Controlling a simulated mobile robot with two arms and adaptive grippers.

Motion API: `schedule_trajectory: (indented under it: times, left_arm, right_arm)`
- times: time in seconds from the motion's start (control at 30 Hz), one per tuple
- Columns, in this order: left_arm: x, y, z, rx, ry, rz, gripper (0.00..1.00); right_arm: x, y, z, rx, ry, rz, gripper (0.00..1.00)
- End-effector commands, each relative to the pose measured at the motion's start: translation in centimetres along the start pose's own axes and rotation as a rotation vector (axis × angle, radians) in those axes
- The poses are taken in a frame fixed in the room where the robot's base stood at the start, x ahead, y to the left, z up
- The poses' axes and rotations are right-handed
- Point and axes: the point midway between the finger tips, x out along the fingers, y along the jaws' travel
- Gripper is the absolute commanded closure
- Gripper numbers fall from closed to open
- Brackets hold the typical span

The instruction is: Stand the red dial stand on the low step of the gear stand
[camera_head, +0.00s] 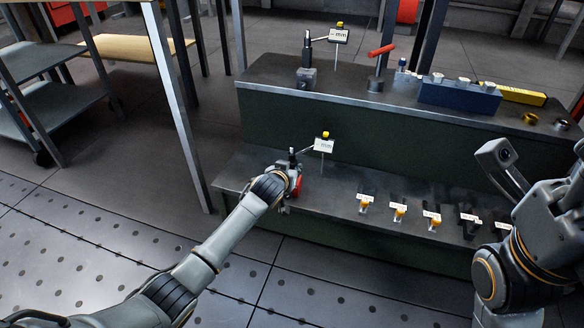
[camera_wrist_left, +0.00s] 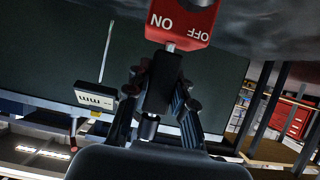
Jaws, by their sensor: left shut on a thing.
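The gear stand has a low step (camera_head: 335,188) in front and a higher step behind it. My left gripper (camera_head: 285,183) is at the left part of the low step, shut on the red dial stand (camera_head: 298,187). The stand looks upright, with its white dial (camera_head: 324,146) up and to the right. In the left wrist view its red ON/OFF base (camera_wrist_left: 185,20) is close to the grey step surface; I cannot tell whether they touch. The gripper (camera_wrist_left: 160,85) is around its dark post. My right arm (camera_head: 550,215) is at the right; its finger state is unclear.
Another dial stand (camera_head: 306,78) with a grey base is on the upper step, beside a red-handled tool (camera_head: 378,65) and a blue block (camera_head: 458,97). Several small labelled gauges (camera_head: 399,211) line the low step to the right. A table leg (camera_head: 180,110) stands to the left.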

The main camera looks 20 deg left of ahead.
Motion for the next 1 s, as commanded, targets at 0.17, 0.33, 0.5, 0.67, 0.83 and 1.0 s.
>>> schedule_trajectory:
  times: [0.17, 0.33, 0.5, 0.67, 0.83, 1.0]
  left_arm:
    - [-0.05, 0.07, -0.54, -0.001, 0.011, 0.002, 1.0]
    - [-0.01, 0.08, -0.48, -0.001, 0.011, 0.003, 1.0]
    - [0.08, 0.08, -0.29, -0.001, 0.011, 0.003, 1.0]
    - [0.17, 0.08, -0.12, -0.001, 0.011, 0.003, 1.0]
    - [0.26, 0.08, 0.07, -0.001, 0.012, 0.003, 1.0]
    - [0.29, 0.07, 0.18, -0.001, 0.01, 0.003, 0.6]
  right_arm:
    - [-0.3, 0.01, 0.24, 0.001, -0.013, 0.002, 0.5]
    - [-0.29, 0.0, 0.24, 0.0, -0.012, 0.001, 0.5]
    - [-0.22, -0.03, 0.18, 0.0, -0.008, -0.001, 0.5]
    - [-0.19, -0.05, 0.17, -0.001, -0.006, -0.002, 0.5]
    - [-0.13, -0.07, 0.15, -0.001, -0.004, -0.004, 0.5]
    - [0.11, -0.1, 0.07, -0.002, 0.002, -0.007, 0.5]
